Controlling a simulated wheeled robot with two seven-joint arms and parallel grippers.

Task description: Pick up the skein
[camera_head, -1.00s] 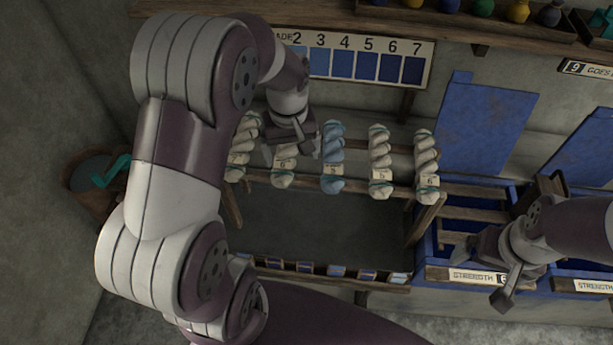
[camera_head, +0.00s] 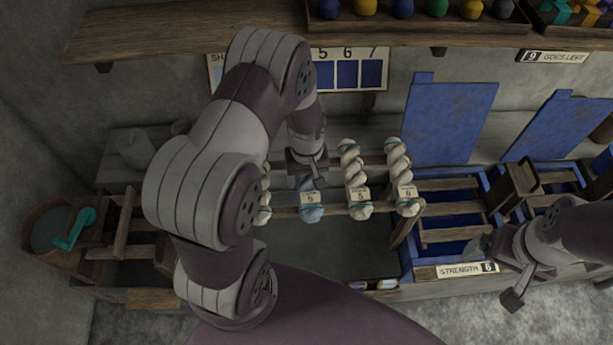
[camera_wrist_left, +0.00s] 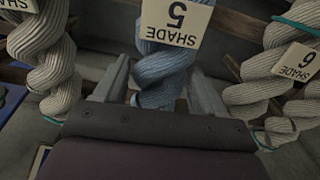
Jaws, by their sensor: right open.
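Twisted skeins hang in a row on a wooden rack (camera_head: 385,211). One is blue (camera_head: 312,213), with a tag reading SHADE 5 in the left wrist view (camera_wrist_left: 165,68). My left gripper (camera_head: 308,180) is at the blue skein and covers its upper part in the head view. In the left wrist view its two fingers (camera_wrist_left: 160,92) stand apart, one on each side of the blue skein; whether they touch it is unclear. My right gripper (camera_head: 498,272) is open and empty by the blue vats at the right.
White skeins hang left (camera_wrist_left: 45,60) and right (camera_wrist_left: 262,88) of the blue one, close to my fingers. A shade chart (camera_head: 350,72) is on the wall behind. A shelf (camera_head: 200,35) runs above. Blue vats with wooden slats (camera_head: 452,237) stand at the right.

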